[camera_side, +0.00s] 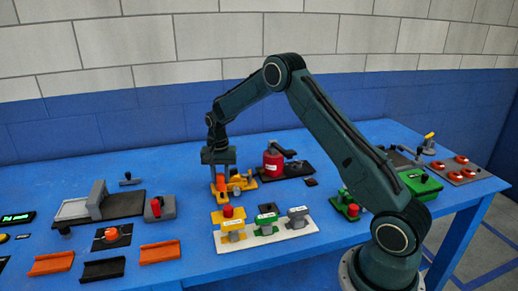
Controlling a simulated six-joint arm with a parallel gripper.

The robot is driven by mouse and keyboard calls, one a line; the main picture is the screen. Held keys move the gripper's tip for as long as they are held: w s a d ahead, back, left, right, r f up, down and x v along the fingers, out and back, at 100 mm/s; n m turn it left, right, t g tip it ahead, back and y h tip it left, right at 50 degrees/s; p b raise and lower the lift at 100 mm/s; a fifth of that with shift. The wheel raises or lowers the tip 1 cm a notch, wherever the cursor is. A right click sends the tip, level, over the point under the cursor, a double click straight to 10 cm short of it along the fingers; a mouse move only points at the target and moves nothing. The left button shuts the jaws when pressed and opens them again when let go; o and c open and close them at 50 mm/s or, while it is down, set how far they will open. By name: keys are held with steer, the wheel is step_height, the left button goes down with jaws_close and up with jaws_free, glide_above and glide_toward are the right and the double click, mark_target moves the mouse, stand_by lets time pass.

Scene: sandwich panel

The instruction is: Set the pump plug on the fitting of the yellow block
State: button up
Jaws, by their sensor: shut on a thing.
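My gripper (221,175) points down over the yellow part of the table's back middle and is shut on a small orange piece (221,184), which may be the pump plug. Its lower end is close to a yellow base (222,197); whether they touch I cannot tell. On a white plate (265,239) in front stands a yellow block (236,225) with a red round piece (228,211) at its top and a grey cylindrical part at its front. My gripper is behind and above this block. The fitting itself is too small to make out clearly.
A green block (267,219) and a grey block (297,216) share the white plate. A red tank (273,162) stands just right of my gripper. Orange trays (160,252) lie front left. Bare blue table lies between the left devices and the plate.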

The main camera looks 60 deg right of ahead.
mark_target(221, 184)
steer(key=shift+f, duration=1.55)
stand_by(1.9)
steer(key=o, duration=1.4)
steer(key=shift+o, duration=0.2)
steer(key=shift+r, duration=0.2)
steer(key=shift+r, duration=3.55)
steer(key=shift+r, duration=0.1)
